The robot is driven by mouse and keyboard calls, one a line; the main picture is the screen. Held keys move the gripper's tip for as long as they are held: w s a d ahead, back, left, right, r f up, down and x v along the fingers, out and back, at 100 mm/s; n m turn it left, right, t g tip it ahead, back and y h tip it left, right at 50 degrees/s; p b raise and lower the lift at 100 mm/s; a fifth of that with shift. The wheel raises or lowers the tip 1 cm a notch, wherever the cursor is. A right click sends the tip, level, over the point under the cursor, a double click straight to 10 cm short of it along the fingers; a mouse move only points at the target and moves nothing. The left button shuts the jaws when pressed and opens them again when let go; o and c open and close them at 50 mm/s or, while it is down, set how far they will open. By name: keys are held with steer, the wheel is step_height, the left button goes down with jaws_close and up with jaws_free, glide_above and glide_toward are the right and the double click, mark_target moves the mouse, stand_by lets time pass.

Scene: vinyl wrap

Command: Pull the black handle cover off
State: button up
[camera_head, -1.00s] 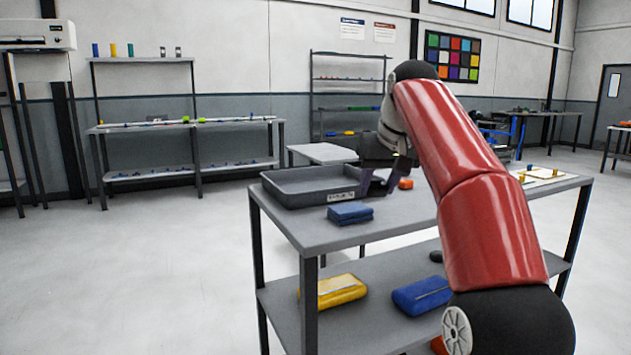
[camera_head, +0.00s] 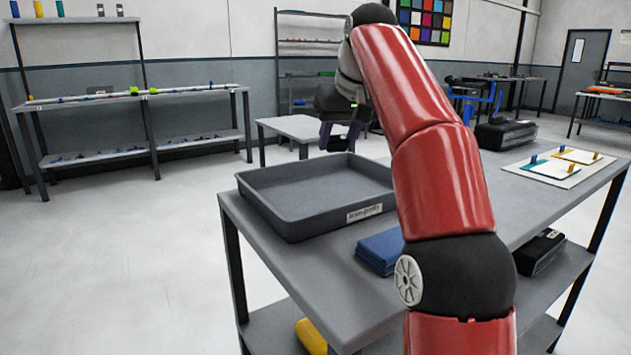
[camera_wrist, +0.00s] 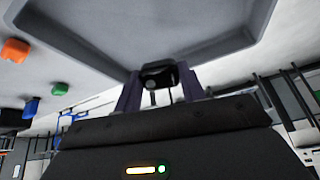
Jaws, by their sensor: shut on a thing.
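My gripper (camera_head: 340,138) is above the back edge of a grey tray (camera_head: 258,203) in the head view. In the wrist view its two purple-grey fingers (camera_wrist: 160,88) are shut on a small black piece (camera_wrist: 157,70), which looks like the black handle cover. The piece has a rounded, hollow-looking end. It is held clear of the table, with the tray's rim (camera_wrist: 75,45) beyond it in the wrist view. In the head view the piece is dark and hard to make out between the fingers. No door handle shows near it.
The tray stands on a grey table (camera_head: 300,262) with a label on its front. A folded blue cloth (camera_head: 382,250) lies beside it. A white board (camera_head: 553,170) with small coloured pieces and a black case (camera_head: 505,134) are at the right. A lower table (camera_head: 300,128) stands behind.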

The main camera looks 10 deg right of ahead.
steer(key=shift+w+f, duration=0.15)
steer(key=shift+w, duration=0.05)
glide_above(336, 196)
steer(key=shift+f, duration=2.8)
steer(key=o, duration=1.2)
steer(key=shift+c, duration=0.2)
steer(key=shift+r, duration=0.1)
steer(key=a+v, duration=0.1)
steer(key=v, duration=0.6)
steer(key=shift+s+d+r, duration=0.15)
steer(key=shift+d+r, duration=0.15)
steer(key=shift+d, duration=0.25)
